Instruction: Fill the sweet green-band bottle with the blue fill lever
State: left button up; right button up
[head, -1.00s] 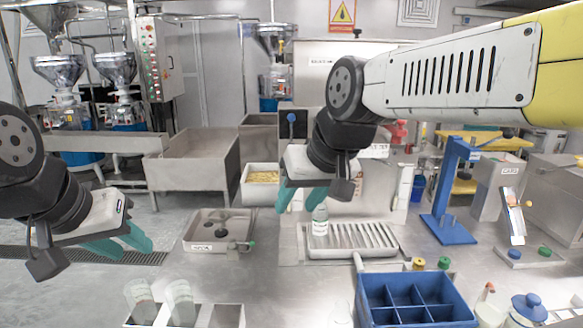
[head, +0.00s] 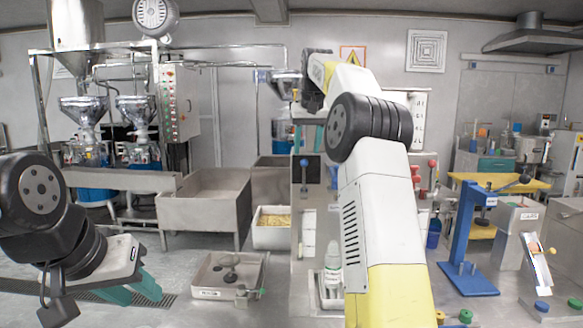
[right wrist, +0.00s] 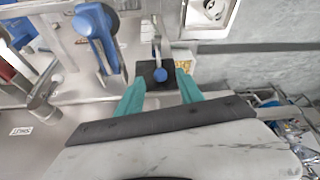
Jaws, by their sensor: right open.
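A small clear bottle (head: 333,264) with a pale label stands upright on the metal drip tray (head: 322,300) in the head view; its band colour is too small to make out. The blue fill lever (head: 304,163) has a round blue knob in front of a black plate, above and left of the bottle. In the right wrist view, the blue knob (right wrist: 160,75) shows between and just beyond my open right gripper's teal fingers (right wrist: 160,90); I see no contact. My left gripper (head: 134,291) is open and empty at lower left.
My right arm covers the machine's middle and much of the tray. A red lever (head: 415,175) is to its right. A larger blue handle (right wrist: 97,35) is left of my right fingers. A blue press stand (head: 468,240) stands at right. A shallow metal tray (head: 205,293) lies left of the bottle.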

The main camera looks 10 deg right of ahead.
aim_at(305, 162)
jog(key=shift+w+d+f, duration=0.1)
jog(key=shift+w+f, duration=0.3)
jog(key=shift+f, duration=0.05)
jog(key=x, duration=0.7)
jog(key=shift+c, duration=0.2)
grip_shut()
dwell(0.9)
